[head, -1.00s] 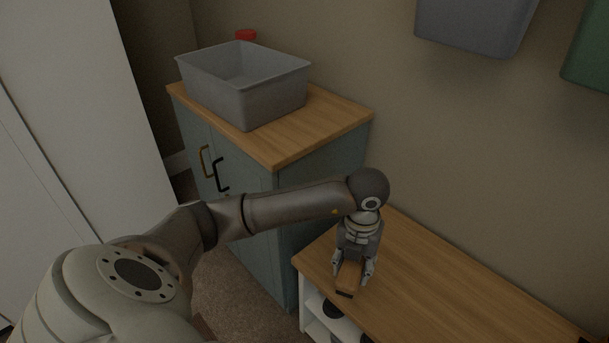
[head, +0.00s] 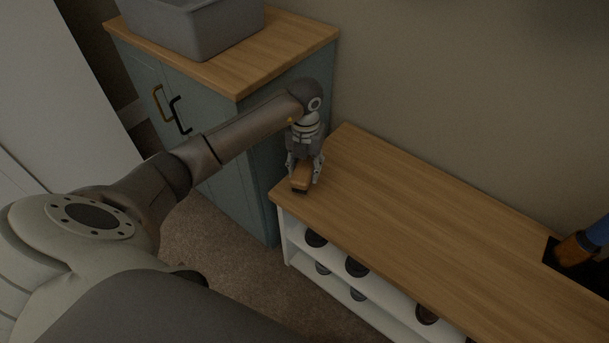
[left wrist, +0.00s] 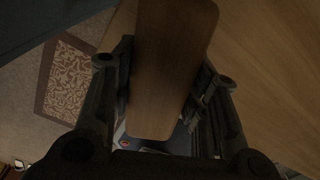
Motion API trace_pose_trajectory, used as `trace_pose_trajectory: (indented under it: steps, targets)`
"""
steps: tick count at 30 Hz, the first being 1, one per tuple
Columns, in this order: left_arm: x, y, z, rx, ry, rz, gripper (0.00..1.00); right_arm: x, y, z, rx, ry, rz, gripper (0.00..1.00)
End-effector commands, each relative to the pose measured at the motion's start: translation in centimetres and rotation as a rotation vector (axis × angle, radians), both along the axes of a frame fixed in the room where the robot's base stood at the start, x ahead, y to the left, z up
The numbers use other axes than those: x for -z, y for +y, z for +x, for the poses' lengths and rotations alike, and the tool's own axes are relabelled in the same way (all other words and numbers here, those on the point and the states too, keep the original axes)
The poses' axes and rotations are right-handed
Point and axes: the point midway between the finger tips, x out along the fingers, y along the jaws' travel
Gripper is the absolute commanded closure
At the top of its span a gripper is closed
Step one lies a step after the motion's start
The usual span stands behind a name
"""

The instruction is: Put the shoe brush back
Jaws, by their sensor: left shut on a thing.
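The shoe brush (head: 301,178) has a tan wooden back and a dark underside. My left gripper (head: 304,170) is shut on it, at the left end of the wooden bench top (head: 400,205). In the left wrist view the brush's wooden back (left wrist: 168,65) lies between the two fingers (left wrist: 160,100). I cannot tell whether the brush touches the bench top or hangs just above it. My right gripper is not in view.
A blue-green cabinet (head: 222,132) with a grey bin (head: 200,28) on top stands left of the bench. Shoes (head: 357,267) sit on the white shelves below. A dark item (head: 568,268) with a brown and blue thing (head: 577,248) lies at the right. The bench middle is clear.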

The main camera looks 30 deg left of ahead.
Motion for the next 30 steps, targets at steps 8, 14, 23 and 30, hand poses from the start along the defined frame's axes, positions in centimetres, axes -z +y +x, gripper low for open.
trace_pose_trajectory:
  steps: [8,14,23,30]
  targets:
    - [2.4,0.5,0.6,0.001,0.003,-0.002,0.81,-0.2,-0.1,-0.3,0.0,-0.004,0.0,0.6]
    - [4.1,0.6,0.6,0.001,-0.001,0.0,0.81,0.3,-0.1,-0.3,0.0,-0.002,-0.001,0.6]
    - [4.4,0.6,0.6,0.001,-0.001,0.001,0.81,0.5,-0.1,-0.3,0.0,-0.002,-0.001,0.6]
    - [4.3,0.6,0.6,0.001,-0.001,0.0,0.37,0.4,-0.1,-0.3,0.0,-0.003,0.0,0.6]
